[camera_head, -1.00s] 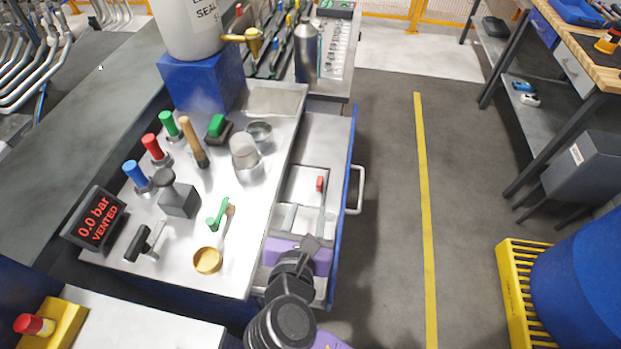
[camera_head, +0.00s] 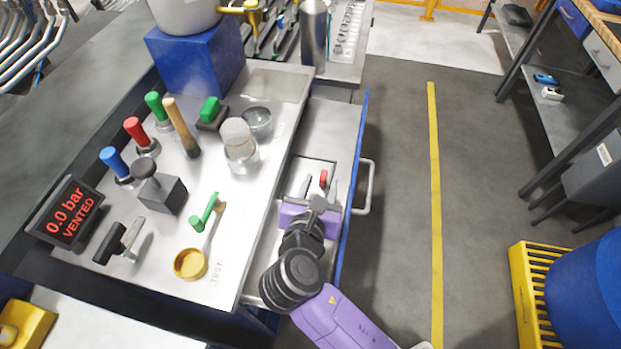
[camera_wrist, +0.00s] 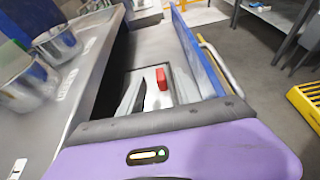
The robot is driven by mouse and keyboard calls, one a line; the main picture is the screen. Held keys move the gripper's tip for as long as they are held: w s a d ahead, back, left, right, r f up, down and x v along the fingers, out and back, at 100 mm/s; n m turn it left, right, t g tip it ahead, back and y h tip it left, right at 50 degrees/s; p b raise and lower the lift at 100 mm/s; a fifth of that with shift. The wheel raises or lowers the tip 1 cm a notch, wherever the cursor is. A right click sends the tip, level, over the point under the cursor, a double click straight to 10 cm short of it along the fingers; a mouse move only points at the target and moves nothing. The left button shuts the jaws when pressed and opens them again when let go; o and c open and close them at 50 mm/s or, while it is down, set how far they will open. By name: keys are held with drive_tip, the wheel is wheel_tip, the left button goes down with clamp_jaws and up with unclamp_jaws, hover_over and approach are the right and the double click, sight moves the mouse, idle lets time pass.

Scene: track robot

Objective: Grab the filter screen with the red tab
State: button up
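The red tab (camera_head: 323,178) of the filter screen stands up inside the open drawer (camera_head: 325,130); the screen itself is hard to make out. The tab (camera_wrist: 162,78) also shows near the middle of the wrist view. My gripper (camera_head: 320,187), with a purple body, reaches into the drawer from the near side. Its two grey fingers (camera_wrist: 158,90) are apart, one to the left of the tab and one to the right. The gripper looks open and empty, and the tab appears a little beyond the fingertips. Whether a finger touches the tab cannot be told.
The drawer's blue front (camera_head: 357,150) and handle (camera_head: 366,187) stand to the right.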

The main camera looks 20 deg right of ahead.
drive_tip(key=shift+x, duration=1.2)
clamp_jaws()
drive_tip(key=shift+r, duration=0.1)
